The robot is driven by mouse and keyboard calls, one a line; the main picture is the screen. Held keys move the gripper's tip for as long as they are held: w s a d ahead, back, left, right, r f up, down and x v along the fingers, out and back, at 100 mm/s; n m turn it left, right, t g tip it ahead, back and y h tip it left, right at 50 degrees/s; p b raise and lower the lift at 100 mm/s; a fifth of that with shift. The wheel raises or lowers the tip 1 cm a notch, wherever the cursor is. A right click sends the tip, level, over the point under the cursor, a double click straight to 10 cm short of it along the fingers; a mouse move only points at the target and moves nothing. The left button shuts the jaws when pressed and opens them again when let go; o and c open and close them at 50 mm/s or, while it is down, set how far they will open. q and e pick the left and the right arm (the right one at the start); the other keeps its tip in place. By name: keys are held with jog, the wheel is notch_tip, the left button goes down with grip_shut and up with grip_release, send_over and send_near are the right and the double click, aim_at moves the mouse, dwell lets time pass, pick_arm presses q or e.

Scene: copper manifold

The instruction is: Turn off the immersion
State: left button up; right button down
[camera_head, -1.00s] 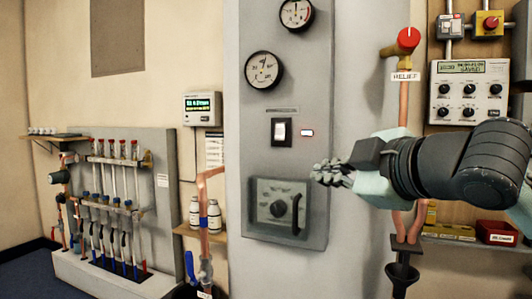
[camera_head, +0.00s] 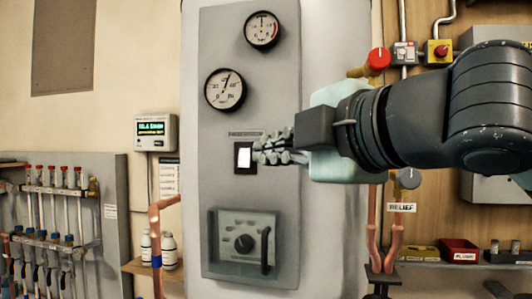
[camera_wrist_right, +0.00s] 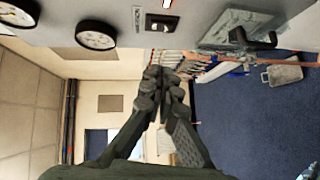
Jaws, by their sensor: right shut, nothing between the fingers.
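The immersion switch (camera_head: 245,158) is a white rocker in a black frame on the grey panel, below the two dials. My right gripper (camera_head: 262,153) is shut and empty. Its fingertips overlap the right edge of the switch in the head view. In the right wrist view the fingertips (camera_wrist_right: 160,75) appear apart from the switch. My left gripper is not in view.
Below the switch is a clear-covered box (camera_head: 255,245) with a knob and a handle. A wall display (camera_head: 155,131) hangs left of the panel.

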send_near(238, 161)
jog(key=a, duration=0.4)
jog(key=w, duration=0.2)
jog(key=w+d, duration=0.1)
jog(key=w, duration=0.1)
jog(key=shift+f, duration=0.4)
jog(key=shift+w+d+f, duration=0.1)
jog(key=shift+w, duration=0.35)
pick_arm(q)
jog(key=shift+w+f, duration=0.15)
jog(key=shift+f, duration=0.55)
